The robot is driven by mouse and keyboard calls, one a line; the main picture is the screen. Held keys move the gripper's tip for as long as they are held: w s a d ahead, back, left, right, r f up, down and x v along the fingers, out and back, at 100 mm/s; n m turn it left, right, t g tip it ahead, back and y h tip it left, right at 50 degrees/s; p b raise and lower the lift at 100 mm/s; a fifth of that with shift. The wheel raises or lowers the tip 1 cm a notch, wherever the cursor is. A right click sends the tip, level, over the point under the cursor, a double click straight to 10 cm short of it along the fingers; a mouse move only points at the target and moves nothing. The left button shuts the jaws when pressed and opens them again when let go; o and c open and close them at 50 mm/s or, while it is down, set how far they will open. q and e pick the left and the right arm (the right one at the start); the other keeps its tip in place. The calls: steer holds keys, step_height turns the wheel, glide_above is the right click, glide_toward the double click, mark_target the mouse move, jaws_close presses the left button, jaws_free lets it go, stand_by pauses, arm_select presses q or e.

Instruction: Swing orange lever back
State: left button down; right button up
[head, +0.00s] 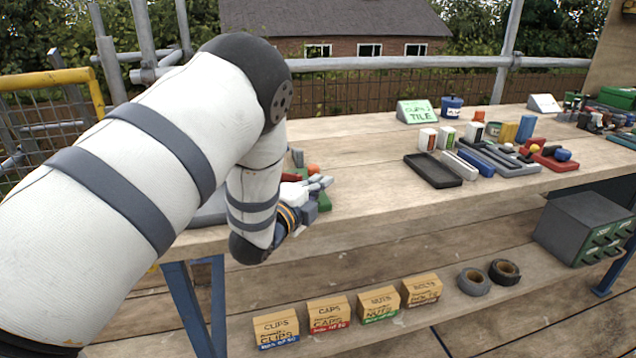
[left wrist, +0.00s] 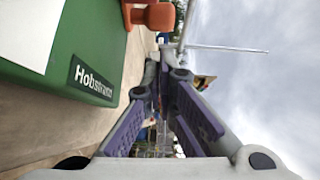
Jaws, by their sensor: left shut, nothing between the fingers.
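The orange lever (left wrist: 158,16) shows as a rounded orange knob and stem at the top of the left wrist view. It stands beside a green body (left wrist: 95,50) marked "Hobstrand". In the head view a small orange part (head: 313,169) and a bit of green (head: 324,202) show around my gripper; the rest is hidden behind my left arm. My left gripper (head: 323,183) is shut and empty, just in front of the orange part. In the left wrist view its fingers (left wrist: 165,75) lie to the right of and below the lever, apart from it. My right gripper is not in view.
The wooden bench (head: 380,200) holds a black tray (head: 433,170), small boxes and a green "tile" sign (head: 416,111) to the right. Labelled boxes (head: 328,312) and tape rolls (head: 474,281) lie on the lower shelf. The bench between gripper and tray is clear.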

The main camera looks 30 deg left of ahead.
arm_select(q)
steer(key=shift+w+a, duration=0.55)
steer(key=shift+a, duration=0.2)
steer(key=shift+w+f+n+g+y, duration=0.15)
steer(key=shift+w+n+g+y, duration=0.15)
steer(key=shift+w+n+y, duration=0.75)
steer(key=shift+w+n+y+b, duration=0.25)
steer(key=shift+n+y+b, duration=0.1)
steer(key=shift+y, duration=0.7)
steer(key=shift+a+g, duration=0.15)
steer(key=shift+g, duration=0.15)
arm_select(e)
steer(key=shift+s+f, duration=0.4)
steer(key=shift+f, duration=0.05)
